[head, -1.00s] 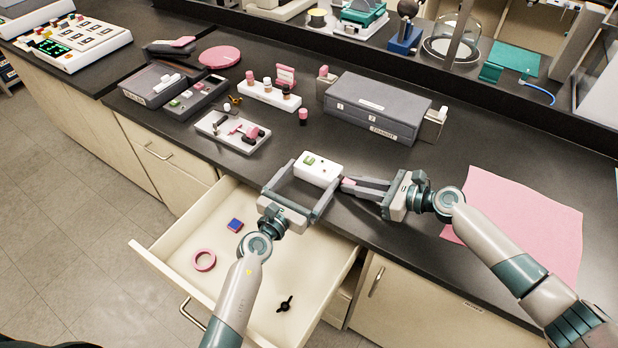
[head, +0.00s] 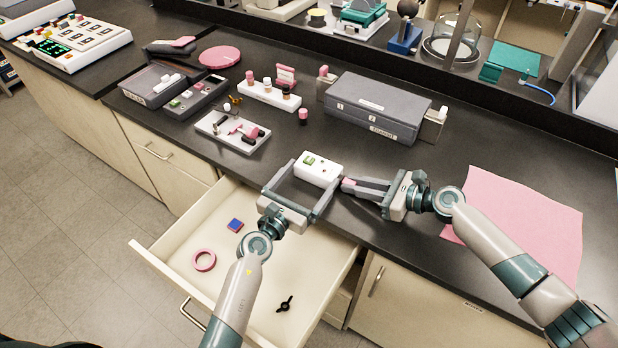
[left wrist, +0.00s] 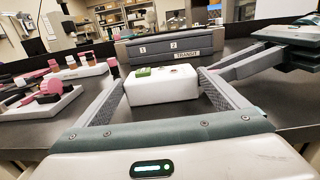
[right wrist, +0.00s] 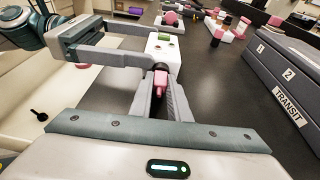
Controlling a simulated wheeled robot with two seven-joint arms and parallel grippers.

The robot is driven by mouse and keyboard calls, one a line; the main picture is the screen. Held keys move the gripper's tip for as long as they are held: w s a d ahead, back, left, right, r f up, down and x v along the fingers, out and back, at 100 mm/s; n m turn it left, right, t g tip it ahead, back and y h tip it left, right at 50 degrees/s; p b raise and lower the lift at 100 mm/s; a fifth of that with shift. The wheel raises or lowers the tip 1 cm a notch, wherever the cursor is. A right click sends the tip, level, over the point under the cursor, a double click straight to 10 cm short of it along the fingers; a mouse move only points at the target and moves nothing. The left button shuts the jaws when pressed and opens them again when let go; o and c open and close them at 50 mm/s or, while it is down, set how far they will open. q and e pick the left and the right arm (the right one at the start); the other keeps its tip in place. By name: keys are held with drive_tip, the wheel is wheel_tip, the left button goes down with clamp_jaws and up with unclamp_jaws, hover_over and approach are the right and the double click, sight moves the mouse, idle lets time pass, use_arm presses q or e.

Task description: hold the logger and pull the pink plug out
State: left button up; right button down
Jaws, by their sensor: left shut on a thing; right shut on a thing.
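The logger is a small white box (head: 318,168) with a green patch on top, at the front edge of the black bench. My left gripper (head: 316,172) is shut on the logger, one finger at each side; the left wrist view shows the logger (left wrist: 162,86) between both fingers. My right gripper (head: 350,186) is shut on the pink plug (head: 348,183) at the logger's right side. In the right wrist view the pink plug (right wrist: 160,80) lies between the fingertips, close to the logger's near end. Whether the plug is still seated there cannot be told.
An open drawer (head: 215,262) below my left arm holds a pink ring, a blue block and a black piece. A grey TRANSIT case (head: 375,105) stands behind the logger. A white tray (head: 232,131) with small parts lies left. A pink cloth (head: 520,225) lies right.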

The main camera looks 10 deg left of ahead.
drive_tip(key=shift+s+d, duration=0.25)
drive_tip(key=shift+d, duration=0.45)
idle(1.0)
drive_tip(key=shift+s+d, duration=0.3)
drive_tip(key=shift+d, duration=0.4)
drive_tip(key=shift+s+d, duration=0.25)
drive_tip(key=shift+d, duration=0.45)
drive_tip(key=shift+r+v, duration=0.2)
drive_tip(key=shift+v, duration=0.75)
drive_tip(key=shift+r+v, duration=0.25)
drive_tip(key=shift+v, duration=0.7)
drive_tip(key=shift+r+v, duration=0.2)
drive_tip(key=shift+v, duration=0.75)
drive_tip(key=shift+w+a, duration=0.1)
drive_tip(key=shift+a, duration=0.1)
use_arm(q)
drive_tip(key=o, duration=1.6)
drive_tip(key=shift+c, duration=0.2)
